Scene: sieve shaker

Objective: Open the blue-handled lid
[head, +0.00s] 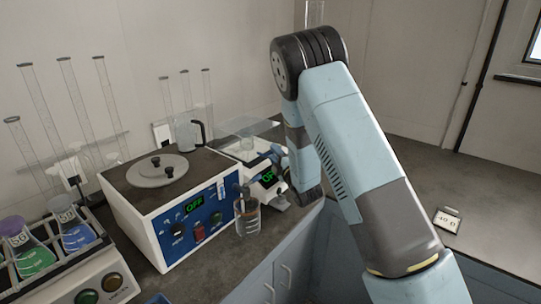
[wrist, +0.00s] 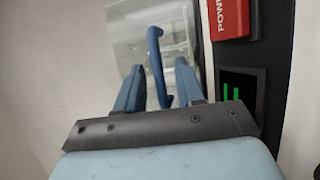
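The lid (wrist: 130,32) is a pale, see-through panel in the wrist view. Its curved blue handle (wrist: 153,45) runs down between the two blue fingers of my gripper (wrist: 160,72). The fingers are apart, one on each side of the handle, with gaps showing. I cannot tell how deep the handle sits between them. In the head view the clear lid (head: 245,127) lies on a white instrument behind the control box. My forearm and wrist hide part of that instrument and the handle there.
A red power switch (wrist: 229,17) and a green display (wrist: 236,88) sit right of the fingers. A white and blue control box (head: 190,215) with a round cover stands left of the instrument. Flasks (head: 75,232) stand in a rack at left.

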